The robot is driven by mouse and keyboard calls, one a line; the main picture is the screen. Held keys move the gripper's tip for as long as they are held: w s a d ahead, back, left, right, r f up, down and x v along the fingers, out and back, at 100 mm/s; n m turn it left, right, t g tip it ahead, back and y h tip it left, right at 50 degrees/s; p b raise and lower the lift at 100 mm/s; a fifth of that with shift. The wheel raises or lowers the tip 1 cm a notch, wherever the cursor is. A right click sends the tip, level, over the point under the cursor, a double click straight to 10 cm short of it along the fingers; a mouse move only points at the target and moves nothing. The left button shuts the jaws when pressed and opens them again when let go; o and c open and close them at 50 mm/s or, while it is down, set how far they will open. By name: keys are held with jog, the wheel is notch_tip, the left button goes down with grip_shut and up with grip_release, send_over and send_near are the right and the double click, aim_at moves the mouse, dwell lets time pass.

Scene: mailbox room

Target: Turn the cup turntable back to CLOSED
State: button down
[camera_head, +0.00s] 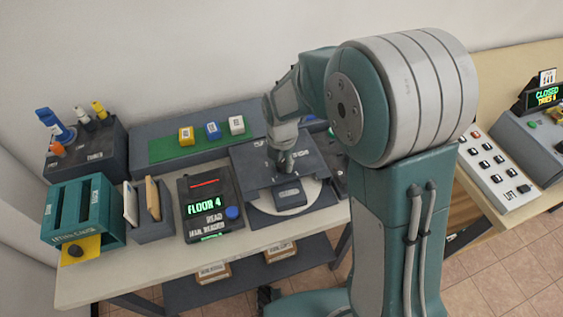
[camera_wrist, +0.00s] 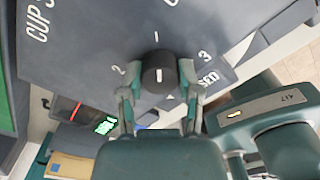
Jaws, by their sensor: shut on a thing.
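The cup turntable unit has a dark top panel (camera_head: 262,155), with a pale round plate (camera_head: 312,193) partly showing below it in the head view. In the wrist view, the panel (camera_wrist: 90,40) carries the marks 1, 2 and 3 around a black knob (camera_wrist: 158,66). A word ending in "SED" is partly hidden by my right finger. The knob bears a short white mark on its near side, toward the bottom of the picture. My gripper (camera_wrist: 160,78) has one finger on each side of the knob and is shut on it. It also shows over the panel in the head view (camera_head: 287,162).
Left of the turntable are a reader reading "FLOOR 4" (camera_head: 206,208), a teal letter box (camera_head: 84,212) and a green strip with colored blocks (camera_head: 190,145). A button panel (camera_head: 492,170) and a display reading "CLOSED" (camera_head: 546,95) stand at the right. My arm covers the middle.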

jog(key=shift+w+n, duration=0.1)
jog(key=shift+n, duration=0.2)
dwell(0.4)
jog(key=shift+c, duration=1.5)
grip_release()
jog(key=shift+a, duration=0.1)
notch_tip(320, 180, up, 12)
jog(key=shift+f, duration=0.1)
